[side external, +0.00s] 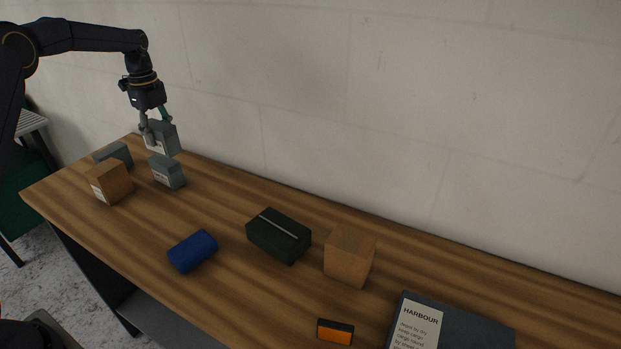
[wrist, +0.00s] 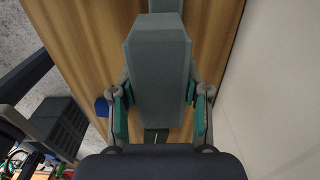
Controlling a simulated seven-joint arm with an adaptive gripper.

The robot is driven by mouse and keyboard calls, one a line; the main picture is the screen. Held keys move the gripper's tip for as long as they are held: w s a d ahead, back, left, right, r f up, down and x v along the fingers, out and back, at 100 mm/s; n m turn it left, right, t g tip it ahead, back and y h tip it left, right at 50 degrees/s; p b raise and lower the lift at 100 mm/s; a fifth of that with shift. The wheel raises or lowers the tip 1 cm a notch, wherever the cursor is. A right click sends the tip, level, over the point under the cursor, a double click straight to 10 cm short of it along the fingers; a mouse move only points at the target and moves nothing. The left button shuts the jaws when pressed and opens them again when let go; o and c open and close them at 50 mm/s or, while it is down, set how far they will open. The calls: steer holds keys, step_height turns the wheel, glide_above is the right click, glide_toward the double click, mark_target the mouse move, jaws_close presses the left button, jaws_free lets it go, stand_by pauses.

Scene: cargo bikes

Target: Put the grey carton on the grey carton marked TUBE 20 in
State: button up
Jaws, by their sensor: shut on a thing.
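My gripper (side external: 154,133) is shut on a grey carton (side external: 164,139) and holds it above the table near the wall. In the wrist view the held carton (wrist: 158,75) fills the middle, between the two fingers. A second grey carton (side external: 168,174) with a pale label stands on the table just below the held one. A third grey carton (side external: 116,152) stands farther left, partly behind a brown box. The labels are too small to read, so I cannot tell which is marked TUBE 20 in. Part of a grey carton (wrist: 166,5) shows at the wrist view's top edge.
The brown box (side external: 110,182) stands left of the second carton. A blue object (side external: 193,251), a dark green box (side external: 278,235), another brown box (side external: 349,256), an orange-faced box (side external: 335,331) and a HARBOUR box (side external: 455,325) lie rightward. The wall runs close behind the table.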

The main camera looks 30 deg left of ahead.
steer(key=shift+w+a+f, duration=0.15)
steer(key=shift+w+f, duration=0.25)
steer(key=shift+f, duration=1.65)
steer(key=shift+f, duration=0.15)
steer(key=o, duration=1.3)
steer(key=shift+c, duration=0.2)
